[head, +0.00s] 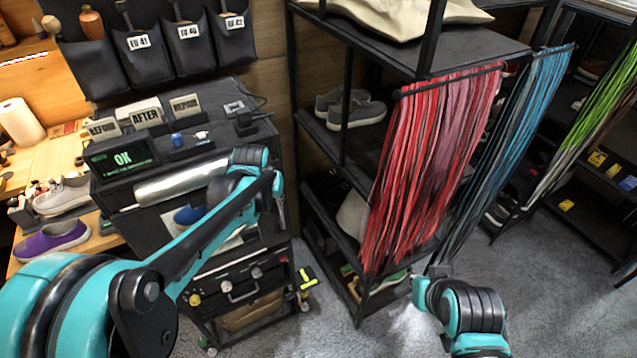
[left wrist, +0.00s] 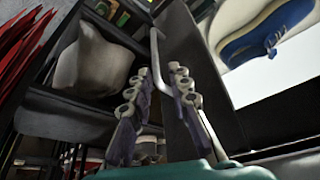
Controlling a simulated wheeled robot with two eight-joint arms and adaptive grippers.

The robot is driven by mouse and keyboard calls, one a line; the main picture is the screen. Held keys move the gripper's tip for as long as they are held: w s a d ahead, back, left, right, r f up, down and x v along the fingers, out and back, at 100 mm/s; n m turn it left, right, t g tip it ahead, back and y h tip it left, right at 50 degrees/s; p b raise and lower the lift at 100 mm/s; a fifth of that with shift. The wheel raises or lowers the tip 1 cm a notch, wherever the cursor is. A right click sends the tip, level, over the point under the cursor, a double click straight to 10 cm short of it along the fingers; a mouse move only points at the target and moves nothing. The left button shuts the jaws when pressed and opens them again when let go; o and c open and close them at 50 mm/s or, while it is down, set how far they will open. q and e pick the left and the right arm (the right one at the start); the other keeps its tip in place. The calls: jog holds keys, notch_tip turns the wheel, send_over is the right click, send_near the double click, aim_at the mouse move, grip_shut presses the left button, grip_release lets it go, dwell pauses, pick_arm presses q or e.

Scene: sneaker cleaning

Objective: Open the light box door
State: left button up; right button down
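The light box is in the black cart in the head view; its white interior with a blue shoe (head: 189,214) shows below a silver curved panel (head: 180,180). In the left wrist view, the blue shoe (left wrist: 268,32) lies in the bright interior (left wrist: 275,75) at upper right. My left gripper (head: 280,212) is at the box's right front side. In the left wrist view its two fingers (left wrist: 160,76) are apart, with a pale bent rod (left wrist: 157,48) showing between them; I cannot tell whether they touch it. My right gripper (head: 437,271) is at lower right, its fingers unclear.
A black shelf rack (head: 345,140) with shoes stands right of the cart. Red laces (head: 430,160) and blue laces (head: 510,140) hang from it, close to my right gripper. A screen reading OK (head: 122,158) stands on the cart. Carpet (head: 390,325) is open in front.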

pick_arm(q)
jog(key=x, duration=0.2)
jog(key=b+x, duration=0.1)
jog(key=x, duration=0.2)
jog(key=b+x, duration=0.1)
jog(key=x, duration=0.2)
jog(key=shift+w+d, duration=0.4)
jog(key=shift+r, duration=0.1)
grip_shut()
